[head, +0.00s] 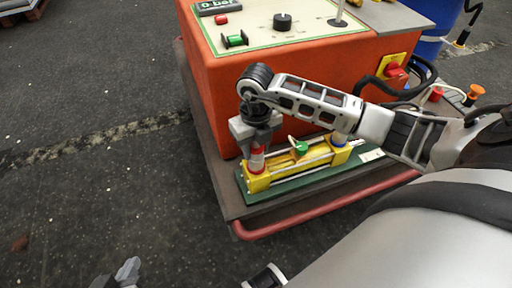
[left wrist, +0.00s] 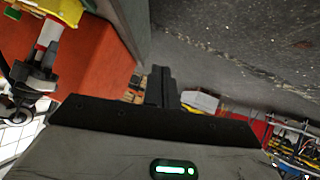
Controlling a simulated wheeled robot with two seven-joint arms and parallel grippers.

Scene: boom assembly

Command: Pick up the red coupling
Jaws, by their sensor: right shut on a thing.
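The red coupling (head: 257,149) stands upright above the near left yellow block of the yellow fixture (head: 300,160), with a pale ring below it. My right gripper (head: 255,140) points down from above and is shut on the coupling, its fingers hiding the upper part. Whether the coupling is clear of the fixture cannot be told. My left gripper (head: 122,275) is low at the bottom edge of the head view, far from the fixture. In the left wrist view its dark fingers (left wrist: 162,87) lie together with nothing visible between them.
The fixture has a green base and a green-handled part (head: 299,147) in its middle. It stands on a cart ledge with a red rail (head: 310,215). Behind it is an orange cabinet (head: 225,95) with a control panel. Open dark floor (head: 120,190) lies to the left.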

